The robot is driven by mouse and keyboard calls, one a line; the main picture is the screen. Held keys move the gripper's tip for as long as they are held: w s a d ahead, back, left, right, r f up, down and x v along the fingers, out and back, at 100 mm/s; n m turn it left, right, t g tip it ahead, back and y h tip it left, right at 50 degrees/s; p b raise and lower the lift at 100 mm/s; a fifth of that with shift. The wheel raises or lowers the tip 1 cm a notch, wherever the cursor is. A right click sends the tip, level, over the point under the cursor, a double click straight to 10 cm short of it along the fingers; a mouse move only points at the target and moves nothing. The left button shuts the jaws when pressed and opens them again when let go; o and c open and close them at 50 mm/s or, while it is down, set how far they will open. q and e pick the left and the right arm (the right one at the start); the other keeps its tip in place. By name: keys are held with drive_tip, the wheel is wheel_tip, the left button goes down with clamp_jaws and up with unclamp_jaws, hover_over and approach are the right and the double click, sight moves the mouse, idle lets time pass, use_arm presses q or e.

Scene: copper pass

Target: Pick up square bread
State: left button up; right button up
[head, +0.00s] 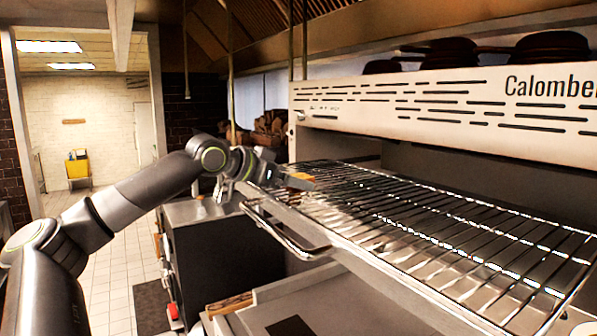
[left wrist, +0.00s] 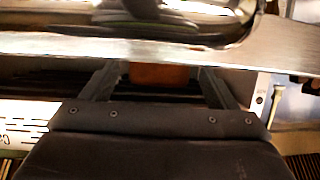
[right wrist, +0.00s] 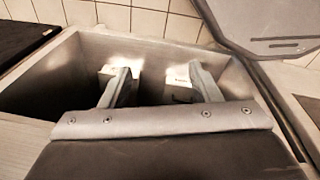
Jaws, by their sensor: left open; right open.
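A small orange-brown piece, which looks like the square bread (head: 301,176), is at the near left end of the wire rack in the head view. In the left wrist view the same brown piece (left wrist: 160,75) shows between the fingers, partly hidden by a blurred metal bar. My left gripper (head: 283,182) is open with its fingers on either side of the piece; I cannot tell whether they touch it. My right gripper (right wrist: 162,72) is open and empty in the right wrist view, over a metal bin, and is outside the head view.
The wire rack (head: 430,235) extends right under the grill's hood (head: 440,105). A metal handle bar (head: 285,235) runs along its front left. The metal bin (right wrist: 60,75) below my right gripper holds white labelled items (right wrist: 178,85). Tiled floor (head: 110,290) is free at left.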

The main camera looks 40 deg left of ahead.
use_arm(q)
drive_tip(key=shift+w+d+f, duration=0.1)
drive_tip(key=shift+w, duration=0.15)
drive_tip(key=shift+c, duration=0.4)
drive_tip(key=c, duration=1)
drive_tip(key=shift+r+p, duration=1.15)
drive_tip(key=shift+r, duration=3.9)
